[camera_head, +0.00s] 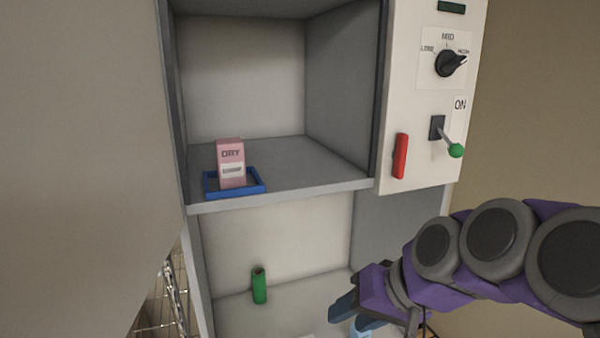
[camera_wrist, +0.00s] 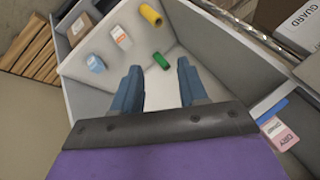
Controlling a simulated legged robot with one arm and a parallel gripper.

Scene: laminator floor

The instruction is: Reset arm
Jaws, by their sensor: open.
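My gripper (camera_head: 352,318) is at the lower right of the head view, in front of the lower compartment of the cabinet. In the wrist view my gripper (camera_wrist: 160,90) is open, with nothing between its two blue fingers. The purple arm reaches in from the right edge of the head view.
A pink box (camera_head: 230,165) stands in a blue tray (camera_head: 250,190) on the upper shelf. A green cylinder (camera_head: 259,285) stands below. A yellow cylinder (camera_wrist: 150,14) and two small cartons show in the wrist view. A panel has a dial (camera_head: 449,63), green-tipped lever (camera_head: 455,150) and red handle (camera_head: 400,156).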

